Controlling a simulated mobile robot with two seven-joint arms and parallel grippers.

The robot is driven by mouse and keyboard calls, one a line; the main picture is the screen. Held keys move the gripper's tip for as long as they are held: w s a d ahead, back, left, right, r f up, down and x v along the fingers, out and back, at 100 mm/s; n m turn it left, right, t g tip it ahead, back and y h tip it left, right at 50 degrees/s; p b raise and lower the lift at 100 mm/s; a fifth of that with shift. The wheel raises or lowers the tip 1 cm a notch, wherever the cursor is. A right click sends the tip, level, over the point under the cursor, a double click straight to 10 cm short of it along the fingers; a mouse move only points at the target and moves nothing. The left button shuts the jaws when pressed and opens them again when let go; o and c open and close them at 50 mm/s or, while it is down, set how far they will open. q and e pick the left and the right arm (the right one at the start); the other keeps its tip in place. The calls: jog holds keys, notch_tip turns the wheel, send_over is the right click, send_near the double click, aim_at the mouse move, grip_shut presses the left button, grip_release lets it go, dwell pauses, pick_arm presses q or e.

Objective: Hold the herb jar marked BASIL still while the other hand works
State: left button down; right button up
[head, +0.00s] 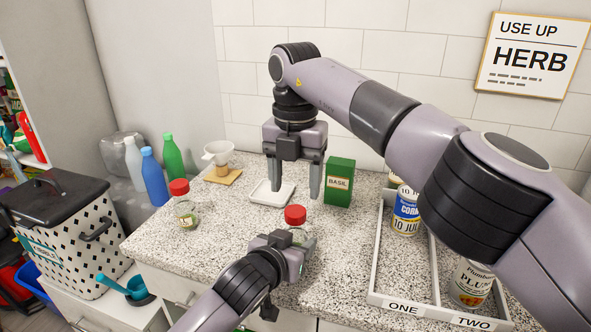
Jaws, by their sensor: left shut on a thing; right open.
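A glass jar with a red lid (295,214) stands upright near the counter's front edge. My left gripper (295,243) is shut on this jar, around its body below the lid. The gripper hides most of the jar, so its label cannot be read. My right gripper (296,191) is open and empty, pointing down behind the jar, near a small white dish (266,198). A green box marked BASIL (339,183) stands just right of the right gripper. A second red-lidded glass jar (184,207) stands apart at the left.
A white funnel (217,152) stands over a wooden board (222,176). Several bottles, including a blue one (153,178), line the back left. A white divided tray labelled ONE and TWO (402,306) holds cans at the right. Bare speckled counter (235,225) lies between the jars.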

aim_at(295, 211)
jog(key=shift+f, duration=2.8)
